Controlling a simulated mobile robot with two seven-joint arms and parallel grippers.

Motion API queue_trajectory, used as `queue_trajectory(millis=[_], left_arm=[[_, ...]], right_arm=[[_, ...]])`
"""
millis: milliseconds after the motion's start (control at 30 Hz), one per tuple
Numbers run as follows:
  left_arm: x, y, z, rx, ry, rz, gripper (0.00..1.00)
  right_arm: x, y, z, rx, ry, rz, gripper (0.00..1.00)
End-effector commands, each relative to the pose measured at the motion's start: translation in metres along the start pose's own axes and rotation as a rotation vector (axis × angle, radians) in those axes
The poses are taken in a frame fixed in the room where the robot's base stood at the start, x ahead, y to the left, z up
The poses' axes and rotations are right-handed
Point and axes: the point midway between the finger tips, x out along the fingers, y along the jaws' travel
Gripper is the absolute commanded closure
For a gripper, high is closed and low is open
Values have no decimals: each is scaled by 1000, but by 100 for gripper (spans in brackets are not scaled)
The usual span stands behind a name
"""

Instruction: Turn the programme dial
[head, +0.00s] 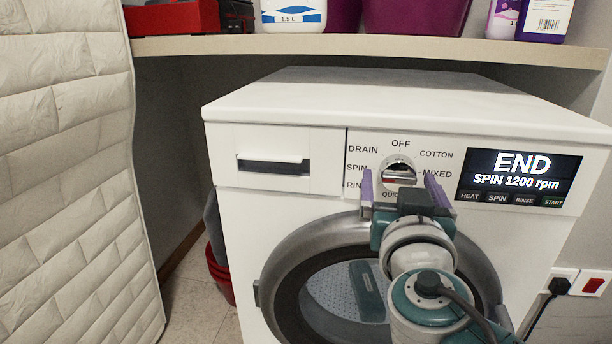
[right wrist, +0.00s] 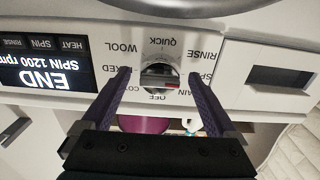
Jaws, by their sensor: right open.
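The programme dial (head: 398,164) is a round silver knob with a raised grip bar and a red mark, on the white washing machine's (head: 270,140) front panel. Programme names ring it, with OFF at the top. The bar lies roughly level; I cannot tell which name it points at. My right gripper (head: 401,188) is open in front of the dial and hides its lower labels. In the right wrist view, turned upside down, the dial (right wrist: 160,78) sits between the two purple fingers (right wrist: 160,75), with a gap on each side. My left gripper is not in view.
The display (head: 519,178) right of the dial reads END, SPIN 1200 rpm. A drawer (head: 275,165) is to its left, the round door (head: 300,250) below. A shelf (head: 350,46) with bottles and a red box (head: 185,17) runs above. A padded white panel (head: 70,170) stands left.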

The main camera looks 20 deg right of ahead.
Motion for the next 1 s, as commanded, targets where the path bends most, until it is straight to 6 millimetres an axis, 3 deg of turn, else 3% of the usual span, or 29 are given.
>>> queue_trajectory(millis=[67, 800, 1000], left_arm=[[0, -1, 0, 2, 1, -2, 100], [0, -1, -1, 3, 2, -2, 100], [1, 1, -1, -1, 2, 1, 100]], right_arm=[[0, 0, 0, 0, 0, 0, 6], [-1, 0, 0, 0, 0, 0, 90], [-1, 0, 0, -12, 0, 0, 91]])
